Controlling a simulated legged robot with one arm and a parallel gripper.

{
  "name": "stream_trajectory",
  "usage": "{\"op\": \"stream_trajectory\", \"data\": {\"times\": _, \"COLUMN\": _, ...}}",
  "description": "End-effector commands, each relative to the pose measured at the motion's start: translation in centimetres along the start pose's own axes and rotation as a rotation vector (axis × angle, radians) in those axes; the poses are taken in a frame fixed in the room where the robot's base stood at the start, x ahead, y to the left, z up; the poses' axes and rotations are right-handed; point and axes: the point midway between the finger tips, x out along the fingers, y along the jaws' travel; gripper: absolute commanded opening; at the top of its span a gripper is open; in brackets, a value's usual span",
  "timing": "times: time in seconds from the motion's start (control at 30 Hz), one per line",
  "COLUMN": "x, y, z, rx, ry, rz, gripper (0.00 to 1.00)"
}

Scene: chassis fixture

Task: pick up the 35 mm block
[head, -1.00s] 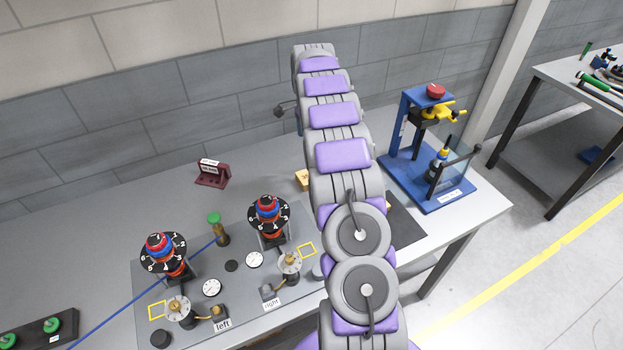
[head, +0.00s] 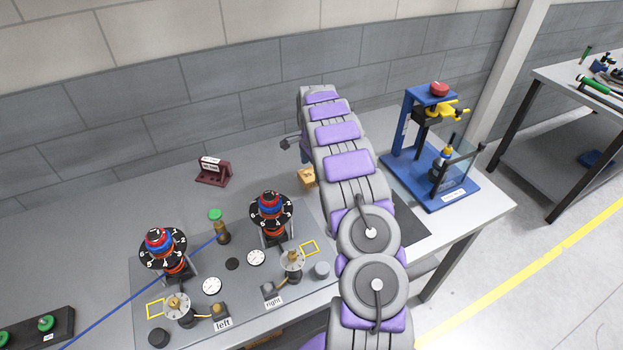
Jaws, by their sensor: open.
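A small tan wooden block (head: 307,178) sits on the grey bench just left of my arm in the head view. Its marking is too small to read, so I cannot tell its size. My arm reaches out over the bench and bends down at its far end. My gripper (head: 304,163) is mostly hidden behind the arm. It appears close above the block, open, with nothing seen in it. I cannot tell whether it touches the block. A dark part of the wrist sticks out to the left.
A maroon stand (head: 213,171) is left of the block. A plate with two dial posts (head: 271,215), gauges and yellow outlines lies in front. A blue press (head: 432,160) stands right of my arm. A dark mat (head: 408,222) is partly hidden. The bench's back left is clear.

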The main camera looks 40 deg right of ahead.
Motion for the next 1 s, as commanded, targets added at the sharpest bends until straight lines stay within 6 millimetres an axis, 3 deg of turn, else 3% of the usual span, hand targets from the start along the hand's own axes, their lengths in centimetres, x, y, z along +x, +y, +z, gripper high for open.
{"op": "stream_trajectory", "data": {"times": 0.2, "x": 3.6, "y": -0.1, "z": -0.2, "rx": 0.002, "ry": -0.004, "rz": 0.003, "gripper": 1.0}}
{"op": "stream_trajectory", "data": {"times": 0.47, "x": 3.6, "y": -0.1, "z": 0.5, "rx": -0.001, "ry": 0.005, "rz": 0.0, "gripper": 1.0}}
{"op": "stream_trajectory", "data": {"times": 1.0, "x": 3.9, "y": -0.1, "z": 0.0, "rx": 0.0, "ry": -0.001, "rz": 0.003, "gripper": 0.49}}
